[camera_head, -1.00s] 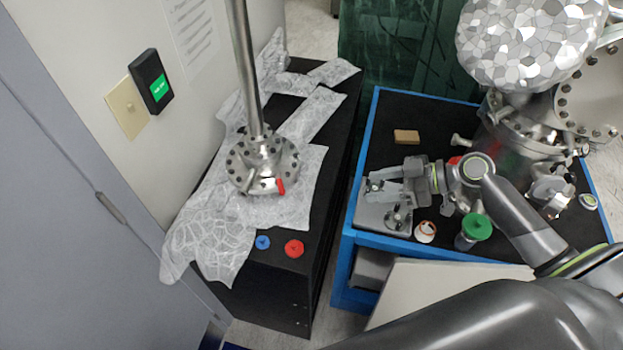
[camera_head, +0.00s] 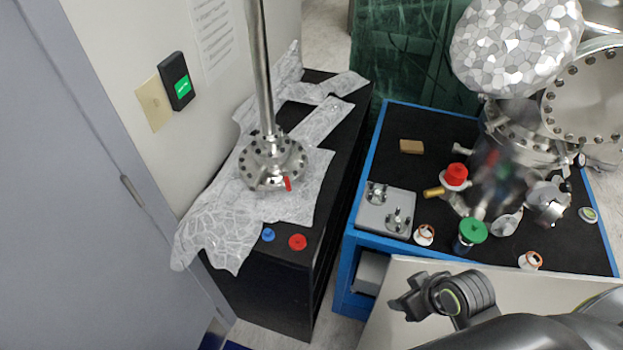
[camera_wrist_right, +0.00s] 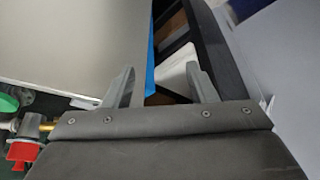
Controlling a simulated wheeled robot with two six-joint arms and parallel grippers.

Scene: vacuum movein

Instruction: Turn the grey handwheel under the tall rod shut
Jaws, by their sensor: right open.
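The tall metal rod (camera_head: 260,65) stands upright on a bolted round silver flange (camera_head: 272,160) on a foil-covered black cabinet at the left. A small red tab (camera_head: 288,184) shows at the flange's front edge. I cannot clearly make out a grey handwheel there; the flange's underside is hidden. My right gripper (camera_head: 402,298) is above the pale board at the lower middle, to the right of and nearer than the flange, well apart from it. In the right wrist view its two fingers (camera_wrist_right: 160,85) are spread with nothing between them. My left gripper is not in view.
A blue (camera_head: 268,235) and a red knob (camera_head: 298,242) lie on the cabinet's near end. A blue-edged table (camera_head: 360,215) at the right holds a grey plate with fittings (camera_head: 386,212) and a metal chamber. A narrow floor gap separates table and cabinet. A wall flanks the cabinet's left.

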